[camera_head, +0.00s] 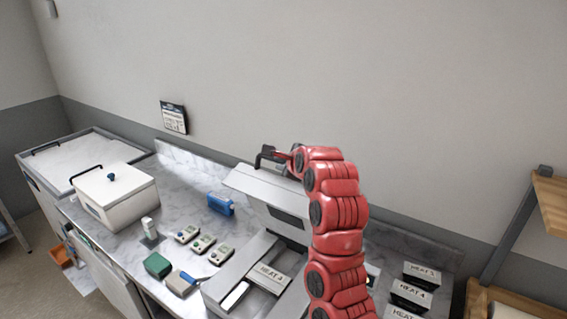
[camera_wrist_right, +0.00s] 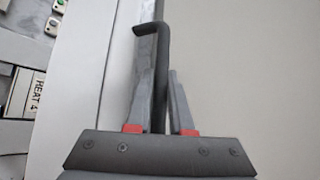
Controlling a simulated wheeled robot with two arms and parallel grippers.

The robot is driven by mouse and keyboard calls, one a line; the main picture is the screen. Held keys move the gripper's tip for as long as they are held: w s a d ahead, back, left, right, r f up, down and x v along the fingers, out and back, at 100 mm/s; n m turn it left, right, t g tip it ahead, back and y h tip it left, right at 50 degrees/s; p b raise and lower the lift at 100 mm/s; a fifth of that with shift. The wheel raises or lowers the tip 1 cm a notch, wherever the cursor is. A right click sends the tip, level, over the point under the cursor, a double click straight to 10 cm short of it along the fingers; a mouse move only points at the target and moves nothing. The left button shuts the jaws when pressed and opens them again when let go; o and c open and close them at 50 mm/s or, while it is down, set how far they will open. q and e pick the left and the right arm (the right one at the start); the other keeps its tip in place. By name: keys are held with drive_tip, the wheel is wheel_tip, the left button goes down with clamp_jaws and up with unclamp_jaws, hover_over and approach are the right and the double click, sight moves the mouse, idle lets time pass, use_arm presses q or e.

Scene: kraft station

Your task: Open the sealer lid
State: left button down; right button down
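The sealer stands on the counter, with its grey base (camera_head: 218,287) low in the head view. Its pale lid (camera_head: 262,184) is raised and tilted up, with a gap between it and the base. The black lid handle (camera_head: 266,153) is at the lid's upper edge. My right gripper (camera_head: 282,155) is at this handle. In the right wrist view, the dark handle bar (camera_wrist_right: 161,55) runs between the two grey fingers (camera_wrist_right: 161,85), which sit close on both sides of it. The lid (camera_wrist_right: 85,80) fills the left of that view. My left gripper is not in view.
Several small devices (camera_head: 204,244), a blue item (camera_head: 221,204) and a white lidded box (camera_head: 117,196) stand to the left. Labelled blocks (camera_head: 409,293) stand at the right. The wall is behind the lid.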

drive_tip(key=c, duration=0.8)
unclamp_jaws()
drive_tip(key=shift+f, duration=0.1)
drive_tip(key=shift+s, duration=0.1)
drive_tip(key=shift+s+b, duration=0.2)
drive_tip(key=shift+b, duration=0.15)
drive_tip(key=b+v, duration=0.3)
drive_tip(key=v, duration=0.4)
drive_tip(key=shift+d+b, duration=0.1)
drive_tip(key=shift+b, duration=0.3)
drive_tip(key=p+v, duration=0.6)
drive_tip(key=v, duration=0.4)
drive_tip(key=shift+w, duration=0.15)
